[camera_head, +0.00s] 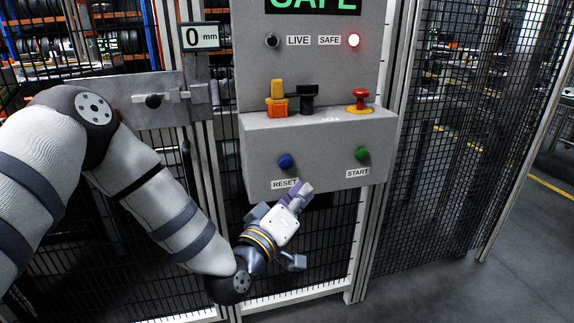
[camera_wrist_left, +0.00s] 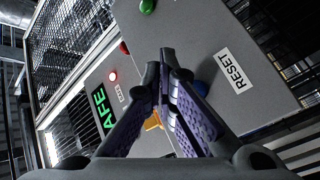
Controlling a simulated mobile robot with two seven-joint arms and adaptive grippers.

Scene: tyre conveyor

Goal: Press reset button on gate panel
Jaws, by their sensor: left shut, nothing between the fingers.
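The grey gate panel (camera_head: 320,140) fills the middle of the head view. Its lower box carries a blue reset button (camera_head: 286,162) above a RESET label, and a green start button (camera_head: 362,153) to the right. My left gripper (camera_head: 303,190) is shut and empty, just below and right of the RESET label. In the left wrist view the closed purple fingers (camera_wrist_left: 166,70) point towards the panel, and the blue button (camera_wrist_left: 201,88) shows just right of them, partly hidden. I cannot tell whether the fingertips touch the panel. My right gripper is not in view.
A gate latch (camera_head: 153,101) is at left. Mesh fence (camera_head: 460,130) stands to the right, with open floor beyond.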

